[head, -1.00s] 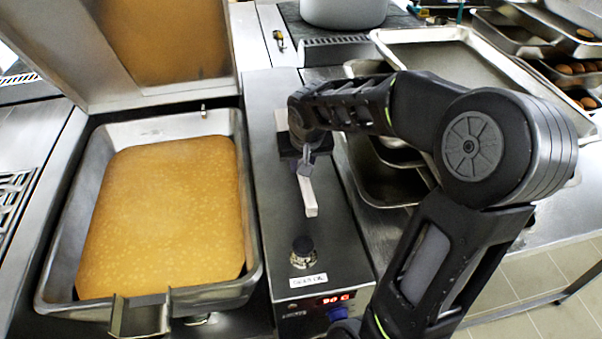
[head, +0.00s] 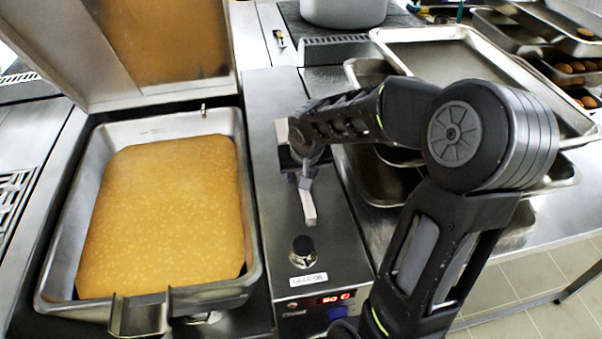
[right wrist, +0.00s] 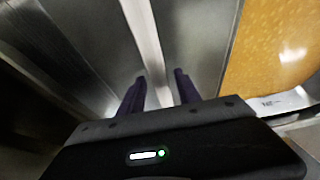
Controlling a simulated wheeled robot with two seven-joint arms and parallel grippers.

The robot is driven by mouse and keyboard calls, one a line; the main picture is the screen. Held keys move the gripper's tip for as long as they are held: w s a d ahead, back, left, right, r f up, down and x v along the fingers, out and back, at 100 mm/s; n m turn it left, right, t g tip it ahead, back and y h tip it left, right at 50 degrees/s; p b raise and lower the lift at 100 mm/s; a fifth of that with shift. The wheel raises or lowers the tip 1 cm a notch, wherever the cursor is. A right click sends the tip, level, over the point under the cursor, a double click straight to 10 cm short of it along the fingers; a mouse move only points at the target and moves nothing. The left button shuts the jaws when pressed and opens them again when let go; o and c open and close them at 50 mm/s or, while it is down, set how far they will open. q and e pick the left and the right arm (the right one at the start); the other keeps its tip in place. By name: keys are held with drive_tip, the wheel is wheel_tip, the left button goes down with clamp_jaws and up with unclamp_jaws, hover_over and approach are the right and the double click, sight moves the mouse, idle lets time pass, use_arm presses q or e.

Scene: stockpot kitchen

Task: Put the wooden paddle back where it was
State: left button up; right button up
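The wooden paddle (head: 308,205) is a pale, narrow bar lying along the steel control counter (head: 335,255), right of the pan of yellow batter. Its far part (head: 282,131) shows beyond my gripper, and its middle is hidden by the gripper. My right gripper (head: 305,180) is down over the paddle. In the right wrist view the paddle (right wrist: 143,30) runs between the two dark fingers (right wrist: 160,76), with a visible gap to the right finger, so they look open around it. Whether the paddle rests fully on the counter is hard to tell. My left gripper is not in view.
The batter pan (head: 240,200) stands at left under a raised lid (head: 105,80). Steel trays (head: 480,60) are stacked at right, and a pot (head: 343,10) is at the back.

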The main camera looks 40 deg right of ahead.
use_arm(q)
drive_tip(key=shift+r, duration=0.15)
use_arm(e)
drive_tip(key=shift+r, duration=0.15)
drive_tip(key=shift+r, duration=0.15)
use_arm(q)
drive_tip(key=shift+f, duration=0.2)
use_arm(e)
drive_tip(key=v, duration=1.1)
drive_tip(key=shift+s+a+r, duration=0.1)
drive_tip(key=shift+s+r, duration=0.1)
drive_tip(key=shift+r, duration=0.1)
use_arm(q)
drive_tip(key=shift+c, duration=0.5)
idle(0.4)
